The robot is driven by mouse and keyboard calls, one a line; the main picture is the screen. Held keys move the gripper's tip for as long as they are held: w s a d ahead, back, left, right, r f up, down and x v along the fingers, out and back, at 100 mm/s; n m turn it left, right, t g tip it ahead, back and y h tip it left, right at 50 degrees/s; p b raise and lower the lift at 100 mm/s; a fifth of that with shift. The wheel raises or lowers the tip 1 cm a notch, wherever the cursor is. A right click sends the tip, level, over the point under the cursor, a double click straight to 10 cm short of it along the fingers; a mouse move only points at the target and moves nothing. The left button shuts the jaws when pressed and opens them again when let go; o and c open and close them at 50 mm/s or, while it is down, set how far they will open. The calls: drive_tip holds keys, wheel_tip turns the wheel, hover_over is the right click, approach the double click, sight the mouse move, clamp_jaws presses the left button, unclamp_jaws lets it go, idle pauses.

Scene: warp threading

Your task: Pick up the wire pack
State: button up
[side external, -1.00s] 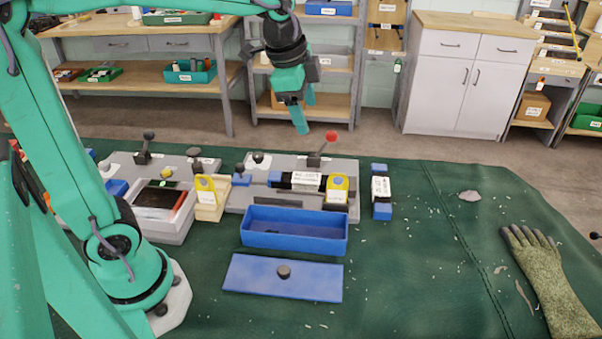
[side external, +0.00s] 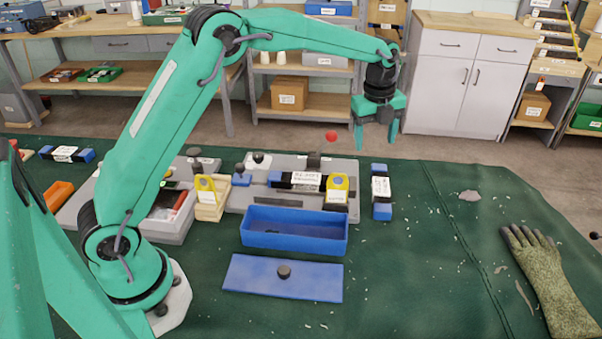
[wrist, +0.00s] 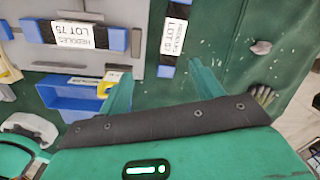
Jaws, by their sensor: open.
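A pack with a black body, white label and blue ends (side external: 381,190) lies on the green mat, just right of the grey fixture. It also shows at the top of the wrist view (wrist: 173,38). A similar pack (side external: 299,181) sits in the fixture; its label reads "LOT 75" in the wrist view (wrist: 80,34). A third similar pack (side external: 67,154) lies at the far left. Which one is the wire pack I cannot tell. My gripper (side external: 376,138) is open, empty and pointing down, well above the right-hand pack. In the wrist view its fingers (wrist: 160,75) are spread below that pack.
A blue open bin (side external: 294,240) and a blue lid (side external: 255,285) with a dark knob lie in front. A glove (side external: 550,275) and a grey stone (side external: 469,195) lie right. The mat between is mostly clear.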

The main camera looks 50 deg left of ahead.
sight(381, 185)
drive_tip(key=w+f+m, duration=0.1)
drive_tip(key=f, duration=0.1)
drive_tip(key=w+d+f+m, duration=0.1)
drive_tip(key=f+m, duration=0.1)
drive_tip(key=f, duration=0.1)
drive_tip(key=w+f+m+g, duration=0.1)
drive_tip(key=w+f, duration=0.1)
drive_tip(key=f, duration=0.1)
drive_tip(key=shift+d+m, duration=0.15)
drive_tip(key=shift+m, duration=0.15)
drive_tip(key=shift+s+d+f, duration=0.1)
drive_tip(key=shift+f, duration=3.85)
drive_tip(key=c, duration=1.2)
drive_tip(key=shift+r, duration=0.1)
drive_tip(key=shift+c, duration=0.8)
drive_tip(key=shift+r, duration=0.1)
